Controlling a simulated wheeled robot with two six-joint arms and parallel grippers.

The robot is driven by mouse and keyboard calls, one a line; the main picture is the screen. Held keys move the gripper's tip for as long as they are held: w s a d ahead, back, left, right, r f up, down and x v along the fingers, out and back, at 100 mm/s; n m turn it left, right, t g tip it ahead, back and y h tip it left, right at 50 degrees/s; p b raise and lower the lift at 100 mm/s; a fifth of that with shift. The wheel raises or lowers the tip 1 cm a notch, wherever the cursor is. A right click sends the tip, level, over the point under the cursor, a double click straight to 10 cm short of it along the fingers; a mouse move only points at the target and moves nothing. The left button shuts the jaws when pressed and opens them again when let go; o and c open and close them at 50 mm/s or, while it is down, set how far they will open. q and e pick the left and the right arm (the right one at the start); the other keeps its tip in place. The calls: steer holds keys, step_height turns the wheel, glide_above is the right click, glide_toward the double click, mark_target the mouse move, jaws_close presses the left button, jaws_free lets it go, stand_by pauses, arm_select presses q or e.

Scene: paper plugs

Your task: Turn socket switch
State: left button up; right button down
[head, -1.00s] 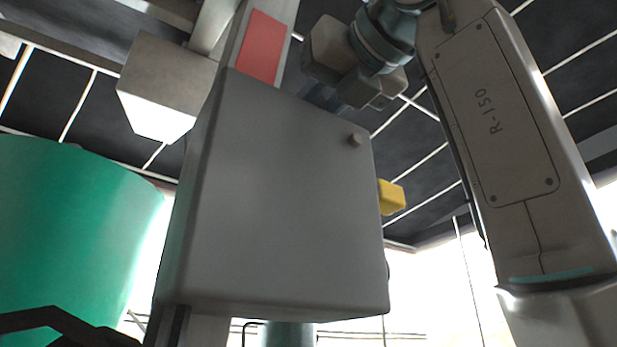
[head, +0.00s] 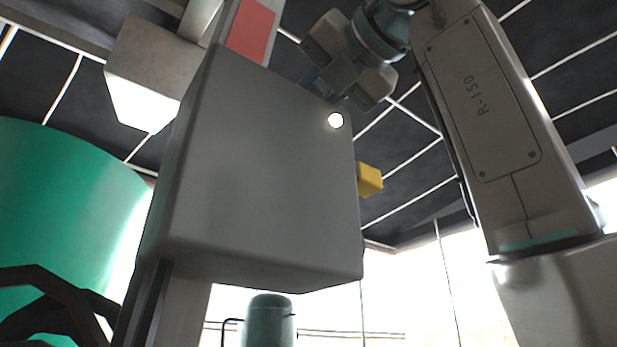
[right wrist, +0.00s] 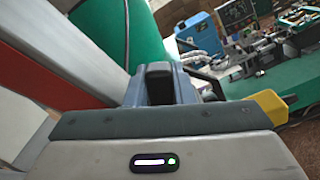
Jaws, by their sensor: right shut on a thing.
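A grey box (head: 265,175) fills the middle of the head view. A round lamp (head: 335,120) near its upper right corner glows white. My right gripper (head: 340,76) is at the box's top right edge, just above the lamp. It is shut on the socket switch, and the held part is largely hidden by the gripper. A bit of blue (head: 309,77) shows beside it. In the right wrist view a blue fitting with a black block (right wrist: 158,83) stands just beyond the gripper body. My left gripper is not in view.
A yellow block (head: 369,180) sticks out from the box's right side. A red panel (head: 251,30) is on the post behind the box. A smaller pale box (head: 152,68) is at upper left, and a large green tank (head: 65,210) stands at left.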

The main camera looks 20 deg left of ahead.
steer(key=c, duration=1.5)
jaws_free()
steer(key=shift+s+d, duration=0.25)
steer(key=shift+d, duration=0.05)
arm_select(q)
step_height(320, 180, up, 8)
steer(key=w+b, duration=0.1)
steer(key=b, duration=0.1)
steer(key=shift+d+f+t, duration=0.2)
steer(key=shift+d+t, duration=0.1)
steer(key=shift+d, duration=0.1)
arm_select(e)
steer(key=v, duration=1)
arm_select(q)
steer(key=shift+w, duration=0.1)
